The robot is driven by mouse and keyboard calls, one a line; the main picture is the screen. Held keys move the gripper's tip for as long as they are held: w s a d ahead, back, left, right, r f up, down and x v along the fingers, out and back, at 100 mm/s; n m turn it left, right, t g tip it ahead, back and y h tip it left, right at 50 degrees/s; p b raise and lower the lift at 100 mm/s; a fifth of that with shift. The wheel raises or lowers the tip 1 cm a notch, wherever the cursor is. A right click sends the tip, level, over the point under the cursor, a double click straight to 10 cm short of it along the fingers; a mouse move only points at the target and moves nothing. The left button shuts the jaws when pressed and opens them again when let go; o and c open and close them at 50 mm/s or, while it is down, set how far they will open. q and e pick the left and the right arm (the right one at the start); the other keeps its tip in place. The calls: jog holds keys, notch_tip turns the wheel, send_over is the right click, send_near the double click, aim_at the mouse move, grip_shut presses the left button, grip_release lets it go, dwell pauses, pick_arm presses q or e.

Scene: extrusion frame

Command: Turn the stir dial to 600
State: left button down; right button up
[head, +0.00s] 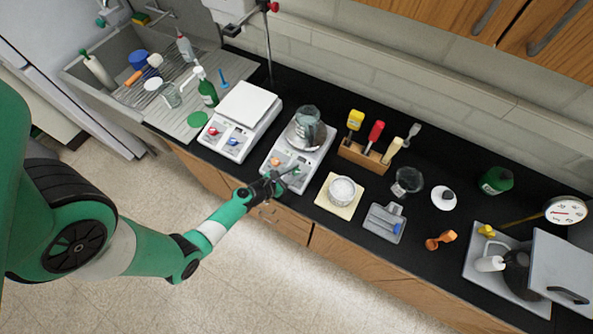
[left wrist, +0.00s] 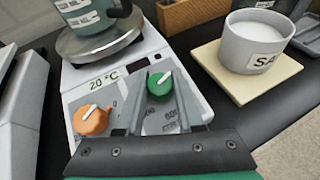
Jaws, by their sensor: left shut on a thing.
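The white hotplate stirrer (head: 318,157) stands on the black bench and shows large in the left wrist view (left wrist: 75,88). Numbers print around the dials, partly hidden by my fingers. My left gripper (head: 281,175) reaches the panel's front; in the left wrist view its fingers (left wrist: 158,98) stand on either side of the green dial, shut on it. The white pointer slants toward the upper right. My right gripper is not in view.
A beaker (head: 309,126) sits on the stirrer's round plate. A second white device (head: 240,115) stands to the left. A white cup (head: 342,190) on a cream tile and a wooden tool rack (head: 362,157) are close on the right. A sink (head: 120,45) is at far left.

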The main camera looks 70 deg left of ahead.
pick_arm(q)
jog(key=shift+a+m+h, duration=0.1)
jog(key=shift+m+h, duration=0.9)
jog(key=shift+m, duration=0.2)
jog(key=shift+m+h, duration=1.3)
jog(key=c, duration=0.5)
grip_release()
jog(key=shift+c, duration=0.2)
